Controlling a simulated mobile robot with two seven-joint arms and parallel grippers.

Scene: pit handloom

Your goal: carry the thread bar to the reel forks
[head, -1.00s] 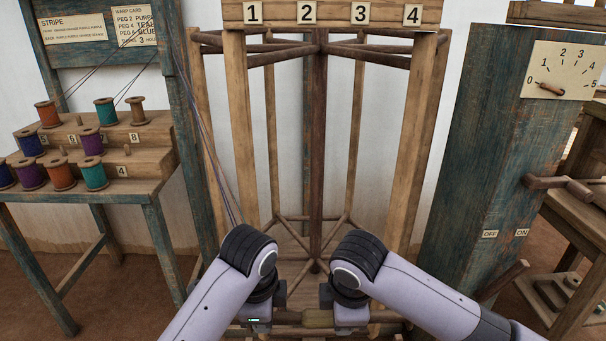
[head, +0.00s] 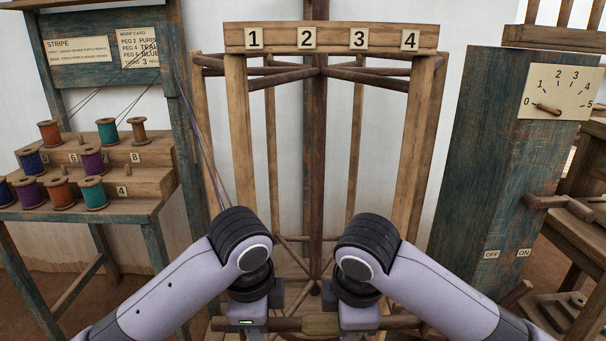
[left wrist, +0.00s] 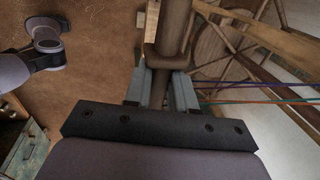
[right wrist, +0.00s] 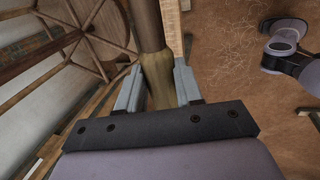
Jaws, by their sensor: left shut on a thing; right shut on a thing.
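The thread bar (head: 285,324) is a brown rod lying level, low in the head view, in front of the reel (head: 316,150). An olive wrapped part (head: 320,323) sits near its middle. My left gripper (head: 247,323) is shut on the bar left of that part; the bar also shows between its fingers in the left wrist view (left wrist: 163,92). My right gripper (head: 358,322) is shut on the bar near the wrapping, which shows in the right wrist view (right wrist: 158,88). I cannot make out the reel forks clearly; the arms cover part of the reel's lower front.
A spool stand (head: 130,160) with coloured spools stands at left, its threads running toward the reel. A blue-green post (head: 490,150) with a dial (head: 558,92) and a handle (head: 560,205) stands at right. A numbered board (head: 335,39) spans the reel's top.

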